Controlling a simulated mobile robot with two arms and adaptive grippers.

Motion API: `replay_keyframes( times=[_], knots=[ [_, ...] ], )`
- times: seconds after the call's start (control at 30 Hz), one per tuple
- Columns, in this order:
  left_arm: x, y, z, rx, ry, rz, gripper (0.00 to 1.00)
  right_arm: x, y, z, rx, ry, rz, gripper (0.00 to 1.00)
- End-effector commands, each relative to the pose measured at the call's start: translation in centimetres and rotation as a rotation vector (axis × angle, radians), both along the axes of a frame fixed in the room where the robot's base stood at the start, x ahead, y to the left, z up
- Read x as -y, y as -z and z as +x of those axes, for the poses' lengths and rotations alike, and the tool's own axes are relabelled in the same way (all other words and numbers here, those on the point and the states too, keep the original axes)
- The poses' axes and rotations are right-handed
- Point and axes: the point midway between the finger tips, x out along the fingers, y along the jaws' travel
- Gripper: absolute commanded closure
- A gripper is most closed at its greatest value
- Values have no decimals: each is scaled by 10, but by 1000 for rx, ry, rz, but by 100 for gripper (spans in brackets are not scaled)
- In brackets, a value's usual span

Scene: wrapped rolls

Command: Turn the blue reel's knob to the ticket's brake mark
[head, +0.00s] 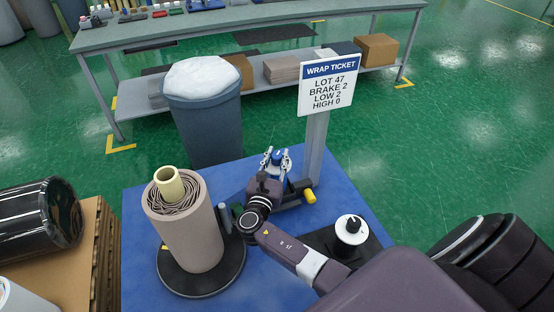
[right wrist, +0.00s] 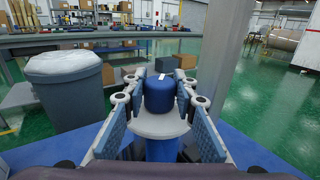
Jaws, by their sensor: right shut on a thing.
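The blue knob (head: 277,157) stands past the wrapped roll, at the foot of the ticket post. In the right wrist view the knob (right wrist: 159,98) is upright, with a white mark (right wrist: 161,77) on top near its far side. It sits on a pale round plate (right wrist: 158,124) above a blue body (right wrist: 162,149); no numbers can be read there. My right gripper (head: 276,160) is shut on the knob, one finger at each side. The ticket (head: 328,84) reads LOT 47, BRAKE 2, LOW 2, HIGH 0. My left gripper is not in view.
A wrapped roll (head: 183,235) stands on a black disc (head: 200,285) left of my right arm. A white dial with a black knob (head: 352,226) is right of it. The grey post (head: 316,145) rises close beside the gripper. A bin (head: 205,130) stands behind the blue platform.

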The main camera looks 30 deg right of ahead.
Motion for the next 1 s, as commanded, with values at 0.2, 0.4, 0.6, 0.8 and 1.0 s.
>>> replay_keyframes(
  times=[0.2,0.4,0.6,0.8,1.0],
  knots=[
    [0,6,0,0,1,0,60,-2,1,0,-1,58,3,99],
    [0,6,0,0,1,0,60,-2,1,0,-1,56,3,99],
    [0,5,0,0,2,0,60,-2,1,0,-1,56,3,56],
    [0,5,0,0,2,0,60,-1,0,0,-1,56,2,56],
    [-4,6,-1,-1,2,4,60,-9,1,-6,-1,54,2,56]
  ],
)
